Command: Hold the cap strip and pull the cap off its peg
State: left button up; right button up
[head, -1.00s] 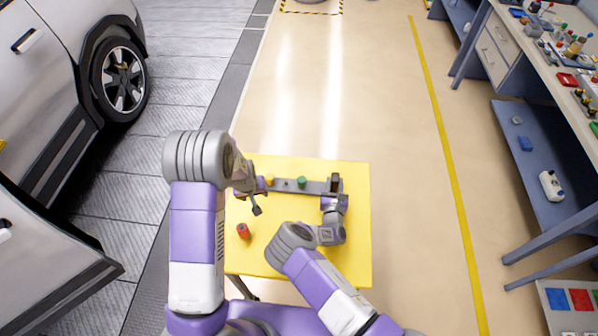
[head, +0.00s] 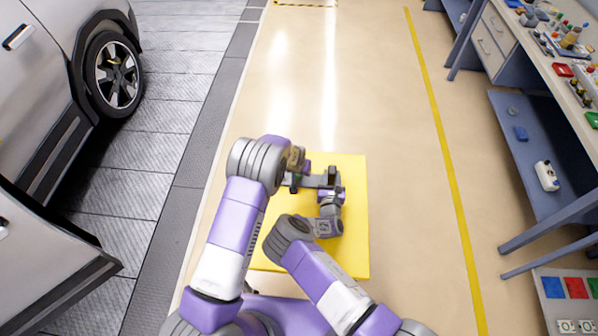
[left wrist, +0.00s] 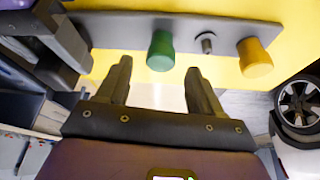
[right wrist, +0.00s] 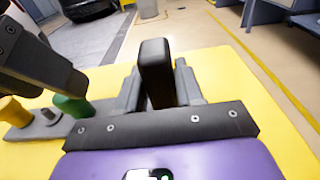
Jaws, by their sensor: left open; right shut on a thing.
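The grey cap strip (head: 316,181) lies on the yellow table. In the left wrist view the strip (left wrist: 115,28) carries a green cap (left wrist: 160,52), a bare grey peg (left wrist: 207,43) and an orange-yellow cap (left wrist: 255,58). My left gripper (left wrist: 158,70) is open. Its fingers point at the green cap, one towards each side; I cannot tell whether they touch it. My right gripper (right wrist: 158,85) is shut on the strip's black upright handle (right wrist: 156,62). The green cap (right wrist: 73,106) and yellow cap (right wrist: 12,112) also show in the right wrist view.
The yellow table (head: 352,240) is clear at its right side. My left arm hides most of its left part. A car (head: 60,90) stands on the left, and a workbench (head: 560,70) with small items stands on the right.

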pick_arm(q)
jog(key=shift+x, duration=1.95)
jog(key=shift+c, duration=0.3)
jog(key=c, duration=1)
jog(key=o, duration=0.4)
jog(key=shift+c, duration=1.2)
jog(key=shift+r, duration=0.4)
jog(key=shift+r, duration=2.4)
jog(key=shift+r, duration=2)
